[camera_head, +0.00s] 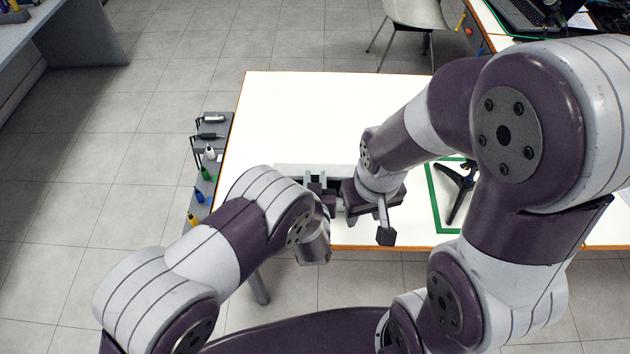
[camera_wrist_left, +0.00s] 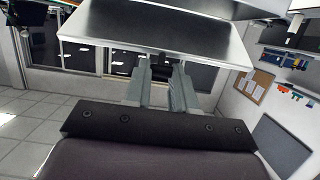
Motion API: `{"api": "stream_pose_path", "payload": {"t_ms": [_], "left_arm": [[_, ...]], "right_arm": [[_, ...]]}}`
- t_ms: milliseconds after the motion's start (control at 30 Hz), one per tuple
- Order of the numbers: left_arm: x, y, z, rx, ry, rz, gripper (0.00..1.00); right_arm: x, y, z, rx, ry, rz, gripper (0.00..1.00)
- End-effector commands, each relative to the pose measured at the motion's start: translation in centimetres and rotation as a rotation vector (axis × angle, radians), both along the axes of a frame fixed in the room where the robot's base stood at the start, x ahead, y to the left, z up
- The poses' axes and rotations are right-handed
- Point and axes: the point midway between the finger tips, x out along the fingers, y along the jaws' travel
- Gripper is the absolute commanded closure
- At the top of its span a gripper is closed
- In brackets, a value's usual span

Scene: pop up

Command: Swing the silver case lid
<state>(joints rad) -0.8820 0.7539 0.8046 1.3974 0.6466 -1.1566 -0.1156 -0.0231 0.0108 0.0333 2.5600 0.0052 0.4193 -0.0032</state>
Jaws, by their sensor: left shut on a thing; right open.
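The silver case (camera_head: 290,168) is at the near edge of the white table; only a thin pale strip shows in the head view, as my arms hide the rest. In the left wrist view its silver lid (camera_wrist_left: 150,28) spans the top as a flat tilted panel. My left gripper (camera_head: 322,182) is at the case, and its two fingers (camera_wrist_left: 161,72) are shut on the lid's near edge; the exact contact is partly hidden. My right gripper (camera_head: 386,222) is open, just right of the left one, near the table's front edge. What lies between its fingers is unclear.
The white table (camera_head: 300,115) is clear behind the case. A green-framed mat with a black tripod-like stand (camera_head: 458,188) lies right, partly behind my right arm. A narrow grey rack (camera_head: 207,165) with small bottles and tools stands along the left edge. A chair (camera_head: 415,15) is beyond.

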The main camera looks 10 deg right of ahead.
Motion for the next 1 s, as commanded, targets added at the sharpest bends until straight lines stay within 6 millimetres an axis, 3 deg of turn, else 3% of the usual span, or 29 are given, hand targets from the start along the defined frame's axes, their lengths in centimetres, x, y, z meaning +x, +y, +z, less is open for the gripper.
{"api": "stream_pose_path", "payload": {"t_ms": [300, 733, 1000], "left_arm": [[2.0, -0.6, 2.2, -0.005, -0.007, 0.000, 0.94], [2.4, -0.7, 2.5, -0.004, -0.005, 0.000, 0.94], [4.3, -1.3, 3.5, -0.005, -0.007, 0.001, 0.94]], "right_arm": [[0.0, 0.0, 0.5, 0.000, 0.000, 0.000, 0.57], [0.0, 0.0, 0.4, 0.000, 0.000, 0.000, 0.57], [0.0, 0.0, 0.1, 0.000, 0.000, 0.000, 0.57]]}}
